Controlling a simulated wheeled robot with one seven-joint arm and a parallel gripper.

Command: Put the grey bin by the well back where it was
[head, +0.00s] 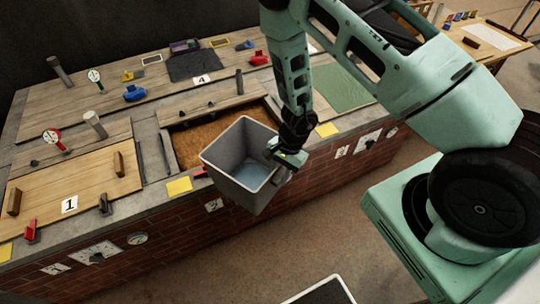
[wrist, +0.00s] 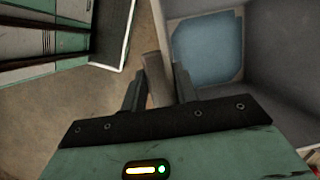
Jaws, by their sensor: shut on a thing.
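The grey bin (head: 240,160) is in the air in front of the brick counter's front edge, beside the open well (head: 190,143). It is tilted, with its open top turned towards the head camera, and I see a blue-grey patch on its inner floor. My gripper (head: 285,160) is shut on the bin's right side near the rim. In the wrist view the fingers (wrist: 158,88) close on the rim, and the bin's inside (wrist: 285,70) fills the right. The bin hides part of the well and the counter front. The well shows a brown, grainy filling.
A wooden lid marked 1 (head: 70,204) lies left of the well. A yellow card (head: 179,186) is on the counter edge, left of the bin. Another yellow card (head: 327,130) lies to the right.

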